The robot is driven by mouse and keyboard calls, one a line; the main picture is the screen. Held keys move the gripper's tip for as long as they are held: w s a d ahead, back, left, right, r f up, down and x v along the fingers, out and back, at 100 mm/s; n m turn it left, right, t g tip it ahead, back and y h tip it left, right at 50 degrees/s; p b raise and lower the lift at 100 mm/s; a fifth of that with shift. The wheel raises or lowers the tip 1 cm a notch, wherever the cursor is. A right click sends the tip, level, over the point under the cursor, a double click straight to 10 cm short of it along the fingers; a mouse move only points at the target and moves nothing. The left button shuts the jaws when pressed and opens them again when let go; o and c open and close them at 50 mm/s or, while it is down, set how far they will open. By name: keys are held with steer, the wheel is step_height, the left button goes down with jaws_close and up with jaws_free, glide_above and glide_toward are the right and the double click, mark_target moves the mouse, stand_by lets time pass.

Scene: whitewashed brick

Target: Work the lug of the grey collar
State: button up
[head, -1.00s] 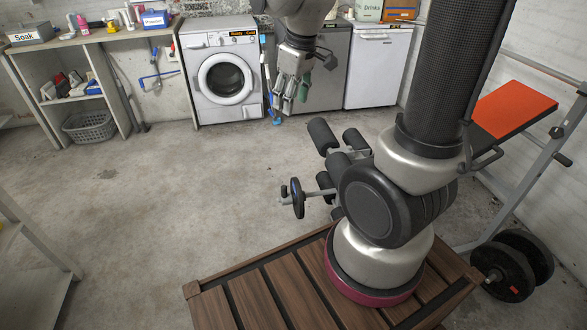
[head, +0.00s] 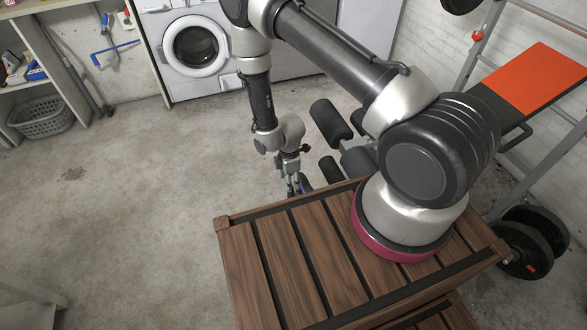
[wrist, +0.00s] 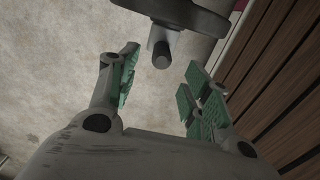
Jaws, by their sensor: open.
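In the wrist view a short grey cylindrical part (wrist: 162,55) points toward me from a dark round plate (wrist: 182,12). It may be the collar or the bar's end; I cannot make out a separate lug. My gripper (wrist: 160,78) is open, with green-padded fingers either side of and a little short of this part, nothing between the pads. In the head view my gripper (head: 297,185) points down beside the weight bench's padded leg rollers (head: 331,122). The collar is hidden or too small to pick out there.
The bench's orange seat (head: 530,85) and black weight plates (head: 520,245) stand at the right. My own wooden-slatted base lies close under the gripper. A washing machine (head: 185,60) and grey basket (head: 42,117) stand at the back. The concrete floor (head: 130,230) at left is clear.

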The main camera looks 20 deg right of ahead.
step_height(320, 180, down, 8)
steer(key=shift+s+d+f, duration=0.1)
steer(key=shift+f, duration=0.15)
jaws_close()
steer(key=shift+s+d+f+t, duration=0.1)
steer(key=shift+s+d+t, duration=0.15)
steer(key=shift+s+t, duration=0.55)
steer(key=t, duration=0.2)
steer(key=s+f+t, duration=0.1)
steer(key=t, duration=0.2)
steer(key=s+t, duration=0.1)
steer(key=t, duration=0.1)
steer(key=shift+s+f+t, duration=0.15)
steer(key=shift+f+t, duration=0.05)
steer(key=shift+t, duration=0.1)
